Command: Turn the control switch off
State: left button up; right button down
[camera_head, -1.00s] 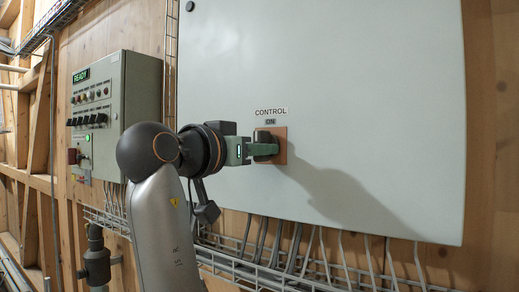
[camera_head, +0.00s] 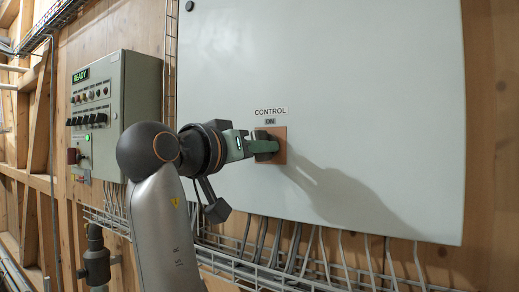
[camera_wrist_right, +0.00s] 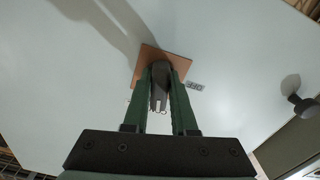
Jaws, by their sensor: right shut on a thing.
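The control switch is a dark knob on a brown square plate (camera_head: 280,146) on the large pale cabinet, below the labels "CONTROL" and "ON" (camera_head: 270,116). My right gripper (camera_head: 262,146) reaches it from the left and is shut on the knob, hiding most of it. In the right wrist view the dark knob (camera_wrist_right: 160,84) sits between the two green fingers of the gripper (camera_wrist_right: 160,95), with the brown plate (camera_wrist_right: 150,58) behind. The knob's exact angle is hard to tell in the head view. My left gripper is not in view.
The large pale cabinet door (camera_head: 370,80) fills the right. A smaller control box (camera_head: 115,110) with a "READY" sign, buttons and a green light hangs at the left. A wire cable tray (camera_head: 255,268) with several grey cables runs below the cabinet.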

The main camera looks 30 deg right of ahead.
jog(key=n, duration=0.4)
jog(key=shift+s+n, duration=0.1)
jog(key=shift+n, duration=0.2)
jog(key=n, duration=0.3)
jog(key=shift+r+n, duration=0.15)
jog(key=shift+n, duration=0.25)
jog(key=n, duration=0.6)
jog(key=shift+s+r+n, duration=0.1)
jog(key=shift+r+n, duration=0.05)
jog(key=shift+n, duration=0.25)
jog(key=c, duration=0.7)
grip_release()
jog(key=b+v, duration=0.2)
jog(key=v, duration=1)
jog(key=shift+s+a, duration=0.15)
jog(key=shift+a, duration=0.05)
